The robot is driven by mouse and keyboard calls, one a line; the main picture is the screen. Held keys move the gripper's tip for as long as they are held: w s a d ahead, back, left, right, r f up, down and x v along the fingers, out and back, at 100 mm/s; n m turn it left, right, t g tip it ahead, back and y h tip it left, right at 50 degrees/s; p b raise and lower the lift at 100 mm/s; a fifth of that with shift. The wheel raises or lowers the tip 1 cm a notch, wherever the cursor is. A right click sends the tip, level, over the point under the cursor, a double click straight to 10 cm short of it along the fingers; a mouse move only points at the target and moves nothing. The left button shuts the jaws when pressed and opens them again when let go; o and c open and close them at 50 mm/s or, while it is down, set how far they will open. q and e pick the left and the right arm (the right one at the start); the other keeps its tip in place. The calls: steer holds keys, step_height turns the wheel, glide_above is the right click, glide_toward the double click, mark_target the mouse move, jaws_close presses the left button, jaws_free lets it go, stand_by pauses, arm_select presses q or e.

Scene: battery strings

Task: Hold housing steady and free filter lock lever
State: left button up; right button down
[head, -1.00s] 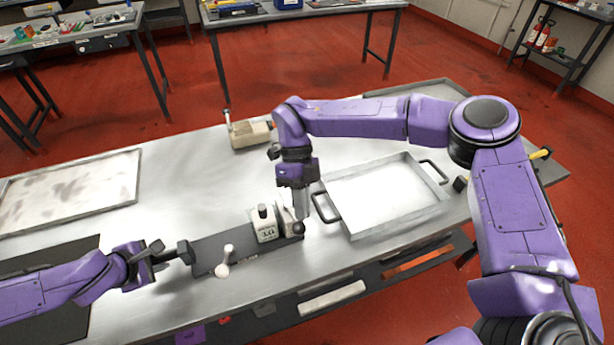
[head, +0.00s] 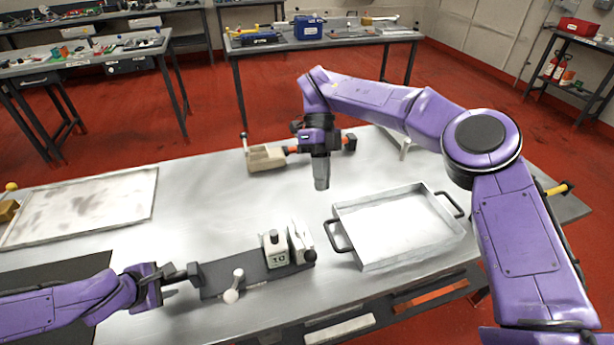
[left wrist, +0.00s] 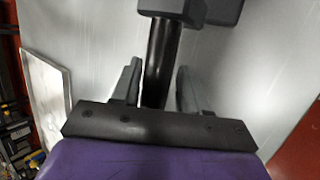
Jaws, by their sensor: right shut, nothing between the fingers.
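A dark base plate (head: 250,287) lies on the metal table, with a dark end grip at its left. My left gripper (head: 178,276) is at the end grip. In the left wrist view its fingers (left wrist: 158,85) straddle a dark bar (left wrist: 161,55) with narrow gaps. My right gripper (head: 321,184) is shut and empty, pointing down above the table behind the blocks.
A shallow metal tray (head: 395,262) with two dark handles stands right of the plate. A flat stained tray (head: 85,205) lies at left. The table's middle is clear.

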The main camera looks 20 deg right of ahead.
arm_select(q)
steer(key=shift+o, duration=0.9)
steer(key=shift+w, duration=0.15)
steer(key=shift+r, duration=0.15)
steer(key=shift+a+r, duration=0.1)
steer(key=shift+r, duration=0.15)
steer(key=v, duration=1.1)
steer(key=shift+s, duration=0.25)
